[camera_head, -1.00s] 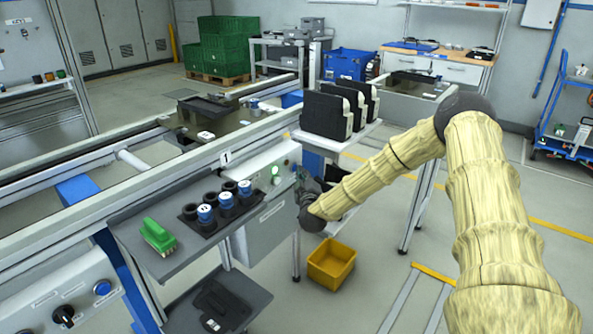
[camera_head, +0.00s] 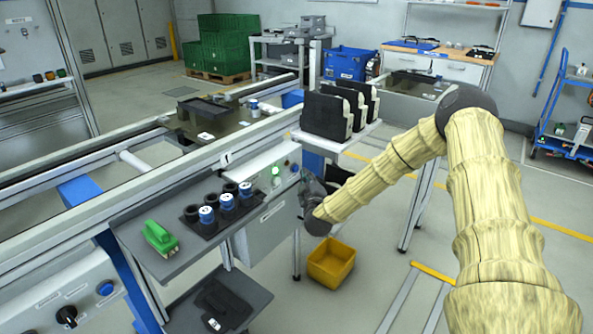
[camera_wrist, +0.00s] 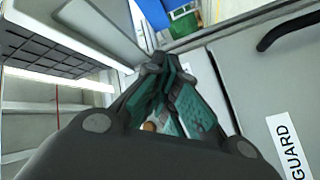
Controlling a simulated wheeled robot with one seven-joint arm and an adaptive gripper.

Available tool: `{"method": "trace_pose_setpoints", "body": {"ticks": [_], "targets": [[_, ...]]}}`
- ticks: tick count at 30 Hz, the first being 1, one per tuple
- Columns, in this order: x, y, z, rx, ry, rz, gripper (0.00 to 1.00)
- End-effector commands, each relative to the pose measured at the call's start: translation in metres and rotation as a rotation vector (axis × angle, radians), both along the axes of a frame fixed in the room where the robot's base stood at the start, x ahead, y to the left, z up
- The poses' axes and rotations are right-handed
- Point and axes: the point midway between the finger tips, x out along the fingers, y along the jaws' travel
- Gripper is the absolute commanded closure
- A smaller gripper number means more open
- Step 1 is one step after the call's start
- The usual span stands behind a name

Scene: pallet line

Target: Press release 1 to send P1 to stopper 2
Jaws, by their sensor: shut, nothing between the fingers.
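The grey control box (camera_head: 268,222) hangs under the conveyor rail by the number 1 sign (camera_head: 226,158). Its upper face carries a lit green button (camera_head: 276,171) and a blue button (camera_head: 293,167). I cannot read which is release 1. My gripper (camera_head: 305,176) is just right of the blue button; contact cannot be told. In the wrist view my gripper (camera_wrist: 156,64) is shut and empty, with teal finger pads together. A dark pallet (camera_head: 232,124) with a black tray and a blue-and-white cup is on the conveyor; its label is not readable.
Black bins (camera_head: 327,117) stand on a stand right of the box. A yellow bin (camera_head: 331,263) is on the floor below my gripper. The wrist view shows a GUARD panel (camera_wrist: 245,75).

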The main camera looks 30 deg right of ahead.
Motion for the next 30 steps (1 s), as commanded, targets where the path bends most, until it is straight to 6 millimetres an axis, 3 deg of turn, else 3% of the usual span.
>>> {"method": "trace_pose_setpoints", "body": {"ticks": [18,30], "targets": [[-0.041,-0.016,0.002,-0.001,0.001,0.001,1.0],[-0.044,-0.018,0.001,0.0,-0.001,0.001,1.0]]}}
